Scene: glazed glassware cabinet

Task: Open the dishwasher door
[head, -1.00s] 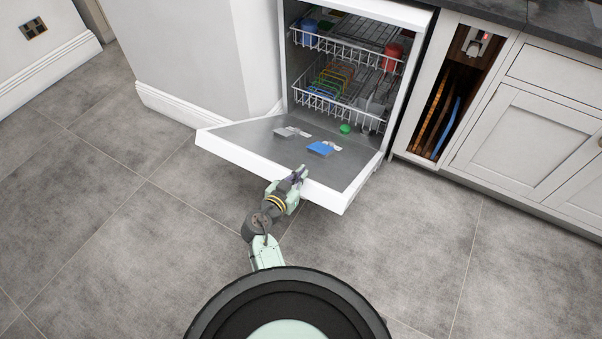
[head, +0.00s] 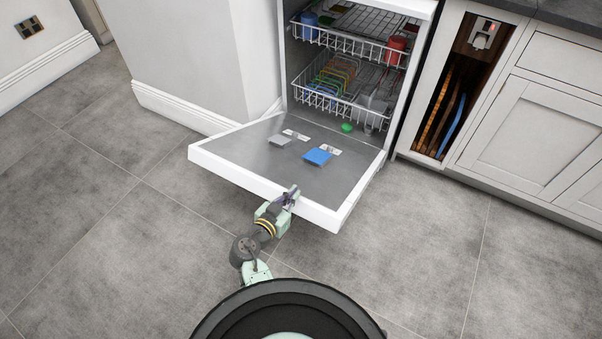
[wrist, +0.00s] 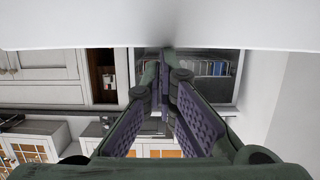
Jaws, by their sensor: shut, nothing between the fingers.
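The dishwasher door (head: 218,160) is folded down to about level, its grey inner face up and its white edge toward me. My gripper (head: 291,193) is at the middle of the door's front edge in the head view; I cannot tell whether it touches. In the wrist view the fingers (wrist: 166,70) come together at their tips with nothing between them. A white surface (wrist: 160,25), likely the door, fills the top of that view, right by the fingertips. The dishwasher's upper rack (head: 350,42) and lower rack (head: 330,95) stand inside the open cavity.
A blue item (head: 318,156) and a grey item (head: 280,141) lie on the door's inner face. A narrow niche (head: 450,110) with upright boards and white cabinets (head: 520,110) stand at right. A white wall (head: 185,60) is at left. The floor (head: 110,240) around me is clear.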

